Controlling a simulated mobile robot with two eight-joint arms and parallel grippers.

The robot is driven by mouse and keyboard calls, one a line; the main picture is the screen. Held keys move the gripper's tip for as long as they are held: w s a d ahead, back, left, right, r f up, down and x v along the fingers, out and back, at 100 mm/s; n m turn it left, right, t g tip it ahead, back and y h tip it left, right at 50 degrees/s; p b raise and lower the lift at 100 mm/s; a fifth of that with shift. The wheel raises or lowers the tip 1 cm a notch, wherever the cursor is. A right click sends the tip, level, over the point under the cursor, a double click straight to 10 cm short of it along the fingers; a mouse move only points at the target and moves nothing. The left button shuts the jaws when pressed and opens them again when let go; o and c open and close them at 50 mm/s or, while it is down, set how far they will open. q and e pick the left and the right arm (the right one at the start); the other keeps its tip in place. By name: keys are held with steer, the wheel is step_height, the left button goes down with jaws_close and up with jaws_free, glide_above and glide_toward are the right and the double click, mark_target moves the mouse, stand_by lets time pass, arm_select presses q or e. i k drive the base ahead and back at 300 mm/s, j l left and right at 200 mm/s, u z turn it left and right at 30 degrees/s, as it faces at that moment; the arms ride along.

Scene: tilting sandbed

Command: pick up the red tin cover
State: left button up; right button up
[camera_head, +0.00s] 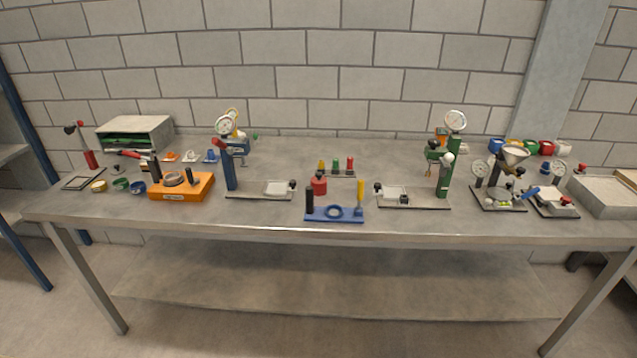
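A small red container (319,185) with a narrower top stands upright near the middle of the table, just behind a blue stand (335,214). It looks like a red tin, but its cover is too small to tell apart from its body. I cannot tell for sure which bears the cover. Neither of my grippers is in view.
A long grey table (330,233) holds several fixtures. A blue press (228,170) stands left of the red container and a green press (445,175) stands right of it. An orange block (205,190) lies farther left. The front edge is mostly clear.

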mark_target(318, 182)
steer(key=u, duration=0.45)
steer(key=i+l+u, duration=0.1)
steer(key=l+u, duration=0.75)
steer(key=l, duration=0.15)
steer(key=k+l+u, duration=0.1)
steer(key=l+u, duration=0.15)
steer(key=l, duration=0.85)
